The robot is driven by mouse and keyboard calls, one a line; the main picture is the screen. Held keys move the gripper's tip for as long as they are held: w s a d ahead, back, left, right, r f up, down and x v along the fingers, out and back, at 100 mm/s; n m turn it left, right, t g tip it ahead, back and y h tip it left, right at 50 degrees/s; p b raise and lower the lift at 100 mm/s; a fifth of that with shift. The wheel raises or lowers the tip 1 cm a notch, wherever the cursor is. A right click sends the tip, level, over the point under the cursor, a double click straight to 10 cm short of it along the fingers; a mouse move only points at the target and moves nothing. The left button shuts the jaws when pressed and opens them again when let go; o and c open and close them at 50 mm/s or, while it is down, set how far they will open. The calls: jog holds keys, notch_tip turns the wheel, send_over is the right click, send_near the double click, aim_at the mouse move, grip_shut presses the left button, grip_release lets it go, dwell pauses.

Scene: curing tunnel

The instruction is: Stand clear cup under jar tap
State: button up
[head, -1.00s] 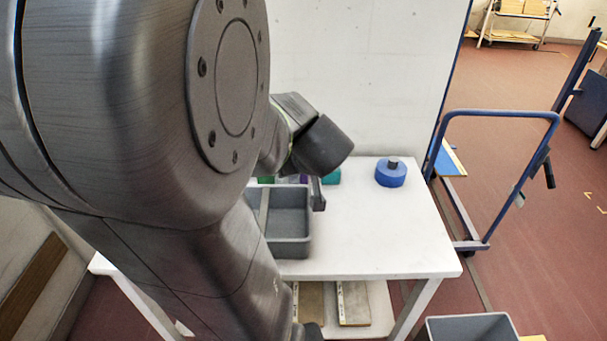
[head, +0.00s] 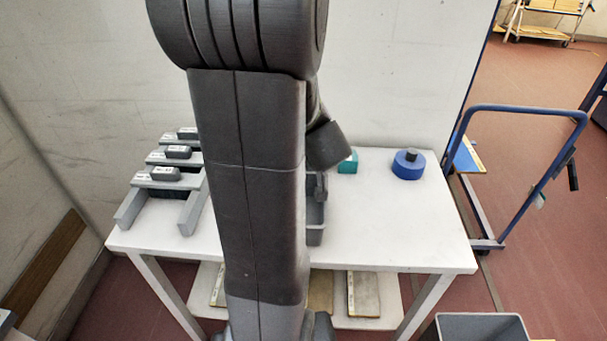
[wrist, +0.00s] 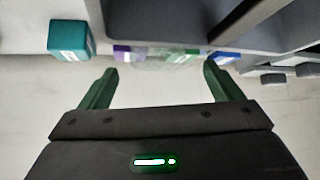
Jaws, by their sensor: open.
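Whatever stands behind the arm is hidden.
A teal block (head: 348,163) and a blue round thing with a dark knob (head: 408,166) stand at the table's back right. Grey racks (head: 190,213) fill the left end. Beyond the fingers are purple (wrist: 128,52) and blue (wrist: 226,58) blocks. The table's front right is clear.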

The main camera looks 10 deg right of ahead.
jog(key=shift+x, duration=2.1)
jog(key=shift+s+d, duration=0.1)
jog(key=shift+s, duration=0.05)
jog(key=c, duration=1.4)
notch_tip(320, 180, up, 10)
jog(key=p, duration=0.3)
